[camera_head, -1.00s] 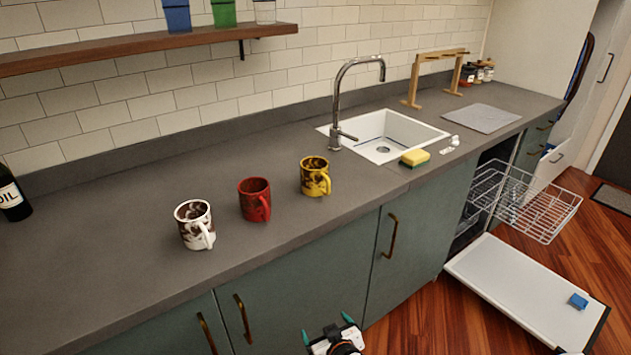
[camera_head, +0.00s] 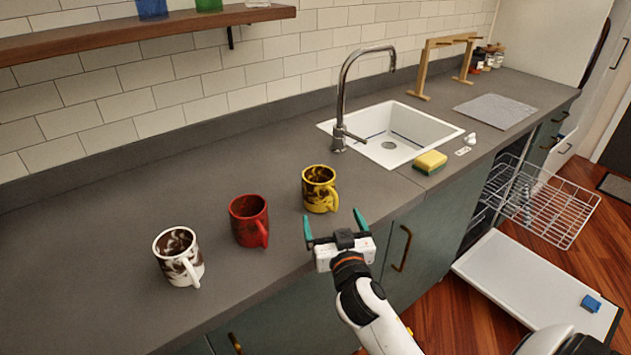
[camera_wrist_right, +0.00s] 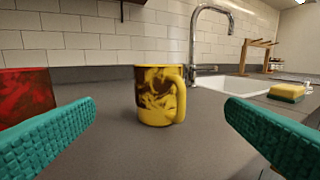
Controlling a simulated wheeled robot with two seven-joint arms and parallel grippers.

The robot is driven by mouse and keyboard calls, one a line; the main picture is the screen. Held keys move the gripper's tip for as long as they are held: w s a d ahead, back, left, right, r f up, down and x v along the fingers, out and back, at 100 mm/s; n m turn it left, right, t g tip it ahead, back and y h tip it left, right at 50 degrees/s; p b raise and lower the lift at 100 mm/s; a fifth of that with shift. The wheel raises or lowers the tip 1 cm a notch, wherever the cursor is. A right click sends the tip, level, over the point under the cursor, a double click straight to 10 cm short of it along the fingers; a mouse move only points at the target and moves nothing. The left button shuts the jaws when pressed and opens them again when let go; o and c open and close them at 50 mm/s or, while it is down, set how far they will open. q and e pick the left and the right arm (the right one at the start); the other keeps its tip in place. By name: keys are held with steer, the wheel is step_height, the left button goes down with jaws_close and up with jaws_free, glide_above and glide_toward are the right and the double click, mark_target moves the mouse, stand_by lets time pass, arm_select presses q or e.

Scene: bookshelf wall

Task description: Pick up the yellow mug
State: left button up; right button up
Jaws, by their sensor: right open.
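The yellow mug (camera_head: 319,190) stands upright on the grey counter, with dark brown stains and its handle toward the right front. In the right wrist view the yellow mug (camera_wrist_right: 158,95) stands between the two fingers but farther off, with its handle at its right. My right gripper (camera_head: 333,222) is open and empty at the counter's front edge, just in front of the mug and apart from it. Its teal fingers (camera_wrist_right: 160,125) frame the lower part of the wrist view. My left gripper is not in view.
A red mug (camera_head: 249,221) and a white mug (camera_head: 178,257) stand to the left of the yellow mug. A sponge (camera_head: 430,162), the sink (camera_head: 415,128) and its faucet (camera_head: 340,95) are to the right and behind. The open dishwasher rack (camera_head: 540,195) juts out at right.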

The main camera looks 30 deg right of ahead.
mark_target(322, 191)
steer(key=x, duration=0.2)
steer(key=p+x, duration=0.1)
steer(key=x, duration=0.2)
steer(key=shift+w+d+r, duration=0.1)
steer(key=shift+w+r, duration=0.15)
steer(key=shift+r, duration=0.05)
steer(key=shift+w+d+f, duration=0.1)
steer(key=shift+w+d, duration=0.05)
steer(key=shift+w, duration=0.2)
steer(key=p+x, duration=0.2)
steer(key=x, duration=0.2)
steer(key=shift+w, duration=0.4)
steer(key=shift+w+d, duration=0.15)
steer(key=shift+w, duration=0.15)
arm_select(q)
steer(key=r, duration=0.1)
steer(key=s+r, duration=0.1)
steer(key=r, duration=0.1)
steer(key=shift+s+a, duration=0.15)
arm_select(e)
steer(key=shift+c, duration=0.3)
steer(key=shift+c, duration=1.4)
steer(key=c, duration=0.9)
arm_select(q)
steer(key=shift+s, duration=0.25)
arm_select(e)
steer(key=shift+c, duration=0.5)
